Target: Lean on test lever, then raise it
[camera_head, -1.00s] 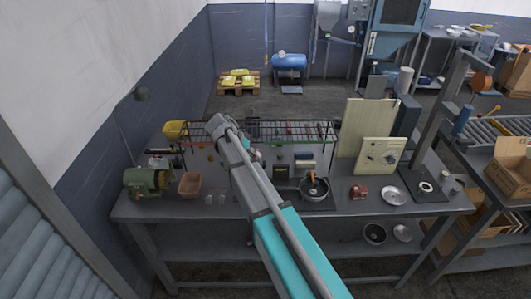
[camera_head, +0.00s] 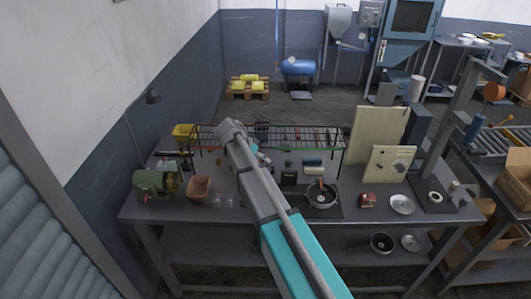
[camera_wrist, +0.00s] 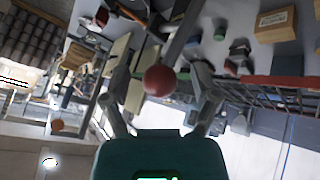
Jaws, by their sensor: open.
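A round red knob (camera_wrist: 159,80), which looks like the end of the test lever, shows in the middle of the wrist view. It lies between the two spread fingers of my gripper (camera_wrist: 160,103). The gripper is open, and dark gaps show between the knob and both fingers. A grey bar runs up behind the knob; I cannot tell whether it is the lever's shaft. In the head view my arm (camera_head: 262,185) reaches over the workbench (camera_head: 240,222). It hides the fingers, and I cannot make out the lever there.
A green motor (camera_head: 157,182) and a brown bin (camera_head: 200,187) stand left of my arm. A pan (camera_head: 321,196), a red block (camera_head: 368,200) and a plate (camera_head: 402,204) lie to the right. A wire rack (camera_head: 310,140) runs along the back.

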